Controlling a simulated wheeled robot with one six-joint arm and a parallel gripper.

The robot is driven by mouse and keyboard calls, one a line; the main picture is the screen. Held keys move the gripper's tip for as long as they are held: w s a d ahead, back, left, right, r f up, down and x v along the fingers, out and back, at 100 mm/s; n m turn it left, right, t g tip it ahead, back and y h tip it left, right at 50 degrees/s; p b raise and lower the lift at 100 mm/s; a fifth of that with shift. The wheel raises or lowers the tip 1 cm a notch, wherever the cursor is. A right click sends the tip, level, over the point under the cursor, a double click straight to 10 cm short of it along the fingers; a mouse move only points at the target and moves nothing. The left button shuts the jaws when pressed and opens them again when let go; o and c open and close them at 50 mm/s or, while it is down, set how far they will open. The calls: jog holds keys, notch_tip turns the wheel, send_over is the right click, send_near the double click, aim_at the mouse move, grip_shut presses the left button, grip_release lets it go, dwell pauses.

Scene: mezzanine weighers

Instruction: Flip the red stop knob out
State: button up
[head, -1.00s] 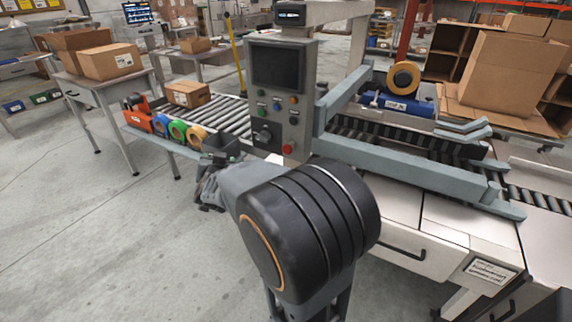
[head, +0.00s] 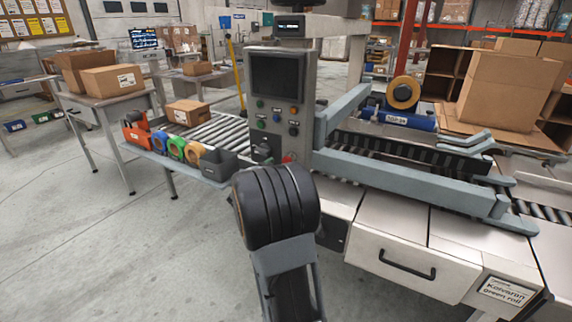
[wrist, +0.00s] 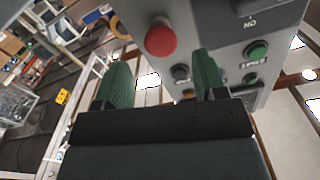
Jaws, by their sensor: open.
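The red stop knob (wrist: 160,40) is a round mushroom button on the grey control box (wrist: 220,25). In the wrist view it is at the top, just beyond and between my gripper's fingertips. My gripper (wrist: 158,72) is open, with two green-padded fingers and nothing between them. I see no contact with the knob. In the head view the knob (head: 289,158) shows low on the box, just above my dark arm joint, which hides the gripper there.
A green button (wrist: 256,50) and a dark button (wrist: 180,73) sit near the knob. A black rotary switch (head: 262,152) is left of it in the head view. The roller conveyor (head: 215,132) and tape rolls (head: 177,148) lie left, a white drawer (head: 400,262) right.

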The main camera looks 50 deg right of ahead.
aim_at(289, 160)
jog(key=shift+x, duration=2.5)
jog(key=shift+c, duration=0.4)
